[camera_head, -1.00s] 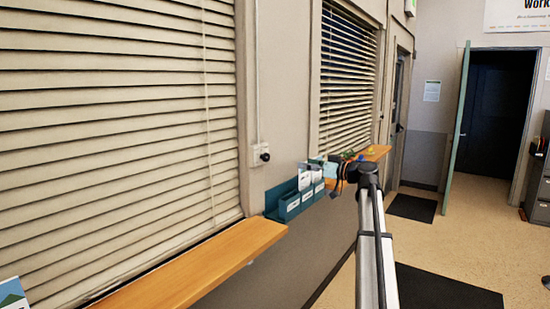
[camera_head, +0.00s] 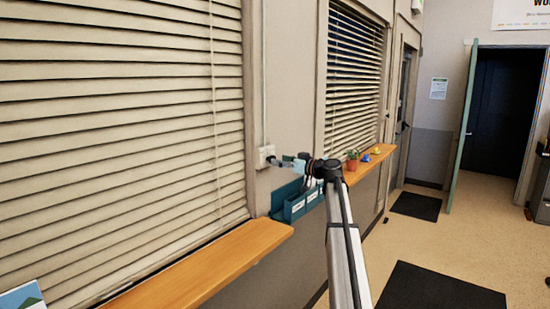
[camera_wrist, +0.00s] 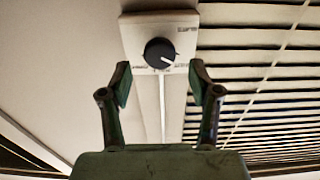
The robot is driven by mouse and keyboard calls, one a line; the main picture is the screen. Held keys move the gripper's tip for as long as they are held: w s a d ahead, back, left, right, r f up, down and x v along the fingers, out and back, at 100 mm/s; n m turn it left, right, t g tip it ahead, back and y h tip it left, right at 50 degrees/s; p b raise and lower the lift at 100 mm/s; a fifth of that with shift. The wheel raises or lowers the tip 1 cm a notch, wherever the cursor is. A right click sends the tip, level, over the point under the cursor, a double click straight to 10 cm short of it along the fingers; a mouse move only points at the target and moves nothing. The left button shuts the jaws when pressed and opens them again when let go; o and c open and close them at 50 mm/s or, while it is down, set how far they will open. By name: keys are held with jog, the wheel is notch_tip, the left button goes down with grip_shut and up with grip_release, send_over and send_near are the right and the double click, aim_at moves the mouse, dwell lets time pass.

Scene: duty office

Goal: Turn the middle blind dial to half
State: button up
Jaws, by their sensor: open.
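The blind dial is a black round knob (camera_wrist: 160,52) on a pale wall plate (camera_wrist: 185,24) with small dark lettering. Its white pointer mark is toward the lower right in the wrist view; the lettering is too blurred to read surely. In the head view the plate (camera_head: 265,154) is on the wall strip between two blinds, and my gripper is just right of it, partly hiding the knob. My gripper (camera_wrist: 161,76) is open and empty, its fingertips left and right of the knob and slightly below it in the wrist view. I see no contact.
A near blind (camera_head: 110,110) and a far blind (camera_head: 352,75) flank the dial. A wooden sill (camera_head: 205,265) runs below the near one. A teal wall holder (camera_head: 293,207) with papers hangs under my gripper. A potted plant (camera_head: 352,161) stands on the far sill.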

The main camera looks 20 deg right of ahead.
jog(key=shift+p+x, duration=0.35)
jog(key=shift+x, duration=1.35)
jog(key=c, duration=1.1)
